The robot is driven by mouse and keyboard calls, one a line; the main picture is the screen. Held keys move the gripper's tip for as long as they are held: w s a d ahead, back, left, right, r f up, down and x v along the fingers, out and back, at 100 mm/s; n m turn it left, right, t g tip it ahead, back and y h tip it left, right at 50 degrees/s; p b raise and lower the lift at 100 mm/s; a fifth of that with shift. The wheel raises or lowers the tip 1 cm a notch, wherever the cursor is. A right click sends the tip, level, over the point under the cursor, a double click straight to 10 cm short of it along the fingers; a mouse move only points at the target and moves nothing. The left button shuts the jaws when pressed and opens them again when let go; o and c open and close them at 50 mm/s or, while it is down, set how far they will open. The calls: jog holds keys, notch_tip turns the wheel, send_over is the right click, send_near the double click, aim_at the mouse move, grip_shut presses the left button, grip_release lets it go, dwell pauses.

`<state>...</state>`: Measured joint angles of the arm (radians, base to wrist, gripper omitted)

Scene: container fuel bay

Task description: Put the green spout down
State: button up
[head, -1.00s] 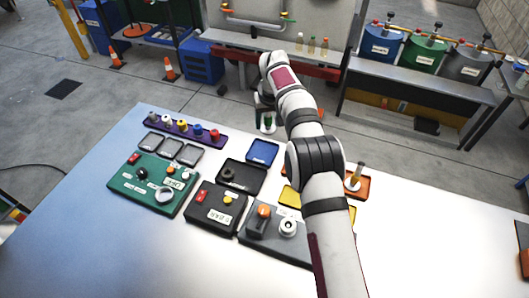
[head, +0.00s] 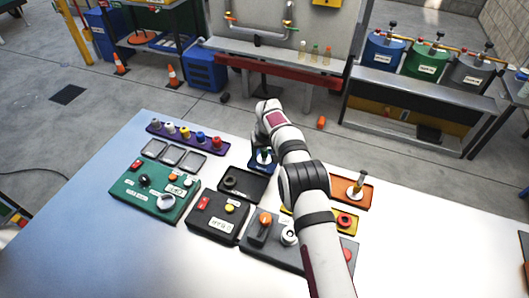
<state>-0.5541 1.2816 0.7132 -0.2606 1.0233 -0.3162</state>
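The green spout (head: 264,157), a small piece with green and white parts, is upright at the blue tray (head: 257,168) in the head view. My gripper (head: 261,149) points down at its top and appears shut on it. The fingertips are small and partly hidden by my wrist. I cannot tell whether the spout's base touches the tray floor.
A black tray (head: 236,194) with a dark ring lies in front of the blue tray. A purple rack (head: 155,127) with several coloured spouts and three grey trays are to the left. An orange tray (head: 367,190) with an upright tan-topped piece is right of my arm.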

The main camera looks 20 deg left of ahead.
jog(key=shift+o, duration=1.1)
jog(key=shift+r, duration=0.1)
jog(key=v, duration=1.1)
jog(key=s+d+r+m, duration=0.2)
jog(key=s+d+r, duration=0.2)
jog(key=d+r, duration=0.25)
jog(key=s+d+r+m, duration=0.2)
jog(key=s+d+r, duration=0.25)
jog(key=d, duration=0.35)
jog(key=s+d+r+m+g, duration=0.1)
jog(key=s+d+m, duration=0.1)
jog(key=s+d, duration=0.45)
jog(key=s+d+r+m+g, duration=0.1)
jog(key=s+d+r+m, duration=0.2)
jog(key=s, duration=0.6)
jog(key=s+d+f+m, duration=0.1)
jog(key=s+d+f, duration=0.1)
jog(key=s, duration=0.4)
jog(key=s+d+f+m, duration=0.2)
jog(key=s+f, duration=0.1)
jog(key=s, duration=0.4)
jog(key=shift+s+g, duration=0.3)
jog(key=shift+g, duration=0.1)
jog(key=shift+f, duration=0.1)
